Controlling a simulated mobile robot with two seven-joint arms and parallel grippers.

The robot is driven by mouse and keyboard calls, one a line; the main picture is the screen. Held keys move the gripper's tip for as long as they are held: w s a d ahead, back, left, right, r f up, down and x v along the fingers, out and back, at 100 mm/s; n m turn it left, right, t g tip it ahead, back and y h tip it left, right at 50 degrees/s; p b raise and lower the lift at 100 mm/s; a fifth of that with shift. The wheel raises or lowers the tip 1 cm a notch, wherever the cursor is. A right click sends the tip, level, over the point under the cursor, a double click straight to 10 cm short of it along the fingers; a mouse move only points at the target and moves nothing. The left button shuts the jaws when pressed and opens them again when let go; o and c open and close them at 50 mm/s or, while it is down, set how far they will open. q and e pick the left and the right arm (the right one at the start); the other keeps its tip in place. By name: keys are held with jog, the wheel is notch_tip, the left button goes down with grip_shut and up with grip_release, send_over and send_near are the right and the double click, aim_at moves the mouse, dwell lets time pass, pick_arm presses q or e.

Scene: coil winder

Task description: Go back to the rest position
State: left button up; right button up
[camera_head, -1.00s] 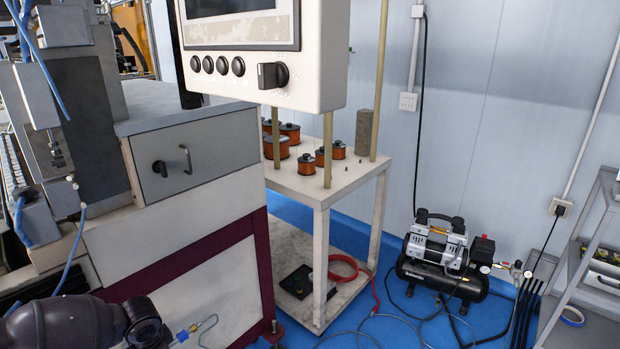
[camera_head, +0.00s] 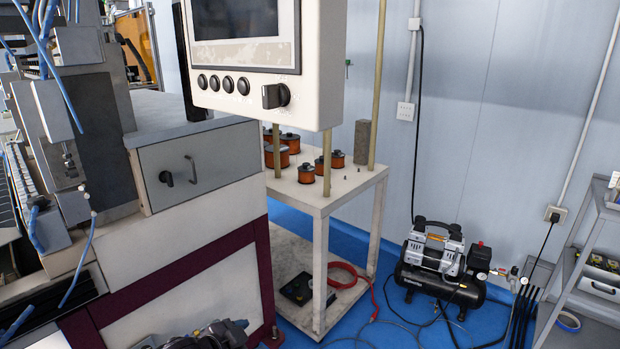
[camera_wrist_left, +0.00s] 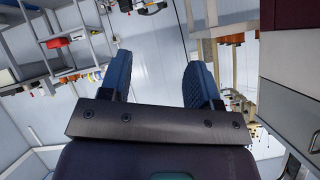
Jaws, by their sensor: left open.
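My left gripper (camera_wrist_left: 160,82) shows in the left wrist view with its two blue fingers spread apart. Nothing is between the fingers; a pale wall and shelving lie behind them. In the head view, part of my arm shows at the bottom edge, in front of the coil winder's lower panel (camera_head: 190,295). My right gripper is in neither view.
The coil winder's control panel (camera_head: 238,95) hangs in front of a white table (camera_head: 345,182) carrying several copper coils (camera_head: 306,172). An air compressor (camera_head: 436,268) and its hoses are on the blue floor. A grey shelf rack (camera_head: 570,265) stands at right.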

pick_arm(q)
jog(key=s+a+r+n+t+y+p, duration=0.2)
jog(key=s+a+n+t+p, duration=0.3)
jog(key=s, duration=0.8)
jog(key=s+a+f+n+g+y, duration=0.1)
jog(key=s+a+f+n+y, duration=0.1)
jog(key=s, duration=0.7)
jog(key=s+a+f+n+g+y, duration=0.2)
jog(key=s+a+f, duration=0.4)
jog(key=s, duration=0.3)
jog(key=shift+a+n+g+y+b, duration=0.3)
jog(key=shift+a+n, duration=0.3)
jog(key=shift+n, duration=0.3)
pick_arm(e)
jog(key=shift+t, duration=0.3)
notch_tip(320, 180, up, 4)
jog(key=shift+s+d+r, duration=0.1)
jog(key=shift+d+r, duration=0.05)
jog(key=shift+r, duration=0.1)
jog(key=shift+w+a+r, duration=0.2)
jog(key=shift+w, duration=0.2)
